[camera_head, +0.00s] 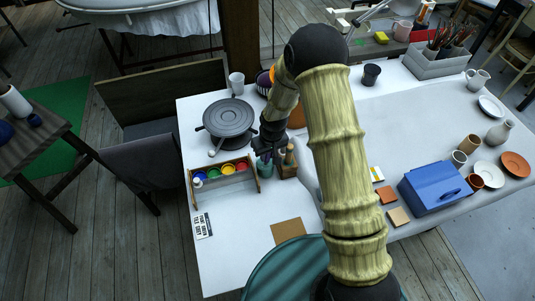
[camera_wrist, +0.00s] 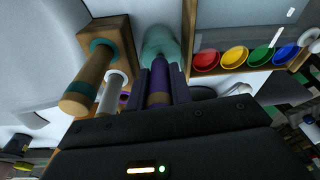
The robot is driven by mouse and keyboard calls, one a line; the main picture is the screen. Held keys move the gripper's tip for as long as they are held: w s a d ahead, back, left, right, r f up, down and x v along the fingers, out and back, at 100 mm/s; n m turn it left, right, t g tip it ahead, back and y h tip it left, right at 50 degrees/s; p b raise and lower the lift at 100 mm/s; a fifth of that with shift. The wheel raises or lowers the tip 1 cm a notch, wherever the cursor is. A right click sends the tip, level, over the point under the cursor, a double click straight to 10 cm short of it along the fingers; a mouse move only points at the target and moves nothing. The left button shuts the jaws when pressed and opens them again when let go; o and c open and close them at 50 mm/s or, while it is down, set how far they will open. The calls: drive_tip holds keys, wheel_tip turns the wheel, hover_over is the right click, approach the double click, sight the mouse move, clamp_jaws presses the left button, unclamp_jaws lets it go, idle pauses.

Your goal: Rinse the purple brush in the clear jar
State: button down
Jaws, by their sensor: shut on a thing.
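My gripper (camera_wrist: 163,87) is shut on the purple brush (camera_wrist: 157,78), whose purple and tan handle shows between the fingers in the wrist view. The clear jar (camera_wrist: 160,42), greenish and see-through, stands just beyond the fingers, with the brush lined up over it. I cannot tell whether the brush's tip is inside; the fingers and handle hide that end. In the head view, my gripper (camera_head: 270,147) points down close above the jar (camera_head: 265,167), and the brush is too small to make out.
A wooden brush block (camera_head: 287,168) stands right beside the jar, holding other brushes. A wooden paint tray (camera_head: 223,178) with red, yellow, green and blue cups is on its left. A grey turntable (camera_head: 228,120) sits behind. A blue box (camera_head: 433,187) is at right.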

drive_tip(key=shift+r+p, duration=1.85)
drive_tip(key=shift+r, duration=1.25)
drive_tip(key=shift+r+p, duration=1.05)
drive_tip(key=shift+r, duration=0.5)
